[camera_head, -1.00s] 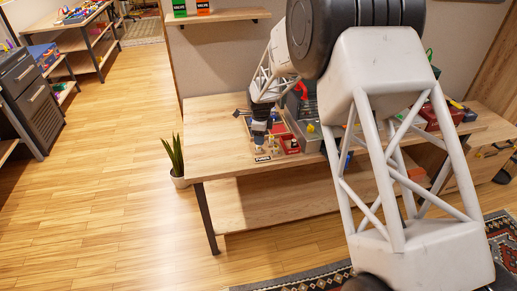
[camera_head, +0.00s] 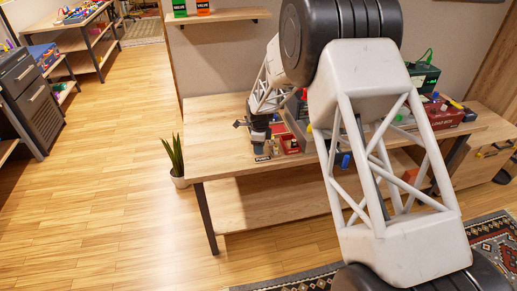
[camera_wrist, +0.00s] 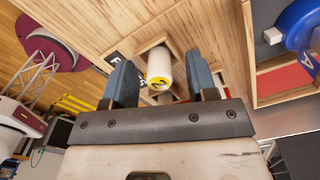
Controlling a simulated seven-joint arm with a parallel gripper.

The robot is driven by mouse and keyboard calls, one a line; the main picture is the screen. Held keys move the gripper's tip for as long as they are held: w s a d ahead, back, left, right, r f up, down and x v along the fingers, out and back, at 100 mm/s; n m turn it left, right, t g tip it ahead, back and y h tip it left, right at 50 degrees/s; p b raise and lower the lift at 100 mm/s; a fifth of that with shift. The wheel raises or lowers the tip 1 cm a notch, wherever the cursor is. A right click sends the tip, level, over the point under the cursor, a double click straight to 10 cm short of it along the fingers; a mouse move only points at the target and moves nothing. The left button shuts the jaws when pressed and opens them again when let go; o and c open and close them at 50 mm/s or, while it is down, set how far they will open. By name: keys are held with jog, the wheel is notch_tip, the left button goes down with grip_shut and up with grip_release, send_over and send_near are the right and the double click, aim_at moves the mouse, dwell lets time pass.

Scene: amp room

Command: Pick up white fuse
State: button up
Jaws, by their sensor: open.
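The white fuse (camera_wrist: 159,68) is a white cylinder with a yellow-marked end. In the wrist view it stands out of a square opening in a light wooden holder (camera_wrist: 205,25). My gripper (camera_wrist: 160,82) is open, with one blue-grey finger on each side of the fuse and visible gaps between. In the head view my gripper (camera_head: 259,150) is low over the left part of the workbench (camera_head: 215,125). The fuse is hidden or too small to make out there.
A red bin (camera_head: 289,145) stands just right of my gripper. In the wrist view a blue round part (camera_wrist: 290,22) sits at the right. A potted plant (camera_head: 176,160) stands on the floor left of the bench. The bench's left end is clear.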

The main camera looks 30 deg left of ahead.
grip_shut()
dwell(0.3)
jog(key=shift+r, duration=0.15)
jog(key=shift+r, duration=1.5)
jog(key=shift+s+d+r, duration=0.15)
jog(key=shift+s+d, duration=0.05)
jog(key=s+d+r, duration=0.1)
jog(key=s+d, duration=0.9)
jog(key=s, duration=0.1)
jog(key=shift+s+d+r, duration=0.2)
jog(key=shift+d, duration=0.05)
